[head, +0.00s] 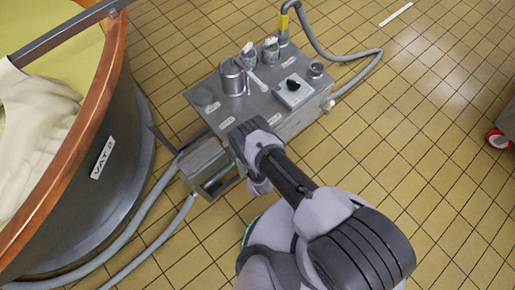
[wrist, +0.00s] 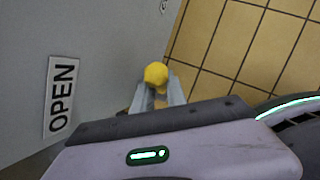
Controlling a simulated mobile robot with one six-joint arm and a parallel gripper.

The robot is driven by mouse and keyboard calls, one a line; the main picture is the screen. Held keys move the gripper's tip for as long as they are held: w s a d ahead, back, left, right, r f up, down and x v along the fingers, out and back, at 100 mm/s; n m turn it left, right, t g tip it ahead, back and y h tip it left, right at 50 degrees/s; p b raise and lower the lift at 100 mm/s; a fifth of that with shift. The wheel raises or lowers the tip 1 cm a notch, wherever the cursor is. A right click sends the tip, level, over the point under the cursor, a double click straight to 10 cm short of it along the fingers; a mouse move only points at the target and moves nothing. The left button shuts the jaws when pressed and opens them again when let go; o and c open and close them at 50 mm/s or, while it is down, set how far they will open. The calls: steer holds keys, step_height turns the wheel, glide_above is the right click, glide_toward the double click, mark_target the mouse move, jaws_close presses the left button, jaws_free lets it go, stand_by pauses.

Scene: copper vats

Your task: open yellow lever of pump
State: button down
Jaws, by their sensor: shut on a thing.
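The pump (head: 225,112) is a grey steel box on the tiled floor in the middle of the head view, with fittings and a dial on top. My gripper (wrist: 157,92) is at its near side, shut on the yellow lever (wrist: 155,72). In the wrist view the lever's round yellow knob shows between the two fingertips; the rest of the lever is hidden. A label reading OPEN (wrist: 61,95) is on the grey panel to the left of the knob. In the head view my arm hides the lever and the fingertips.
A copper-rimmed vat (head: 140,125) labelled VAT 2 stands close on the left. Grey hoses (head: 150,222) run between it and the pump, and another hose (head: 375,62) loops off the back right. A red-rimmed wheel (head: 498,139) is at the right edge. The floor (head: 440,110) on the right is clear.

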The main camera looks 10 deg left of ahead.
steer(key=shift+w+a+r, duration=0.25)
steer(key=shift+w+a, duration=0.1)
steer(key=shift+w, duration=0.1)
steer(key=c, duration=1.4)
jaws_free()
steer(key=shift+s, duration=0.1)
steer(key=shift+s+d+f, duration=0.15)
steer(key=shift+d, duration=0.05)
steer(key=p+v, duration=1.5)
steer(key=v, duration=0.2)
steer(key=shift+s, duration=0.15)
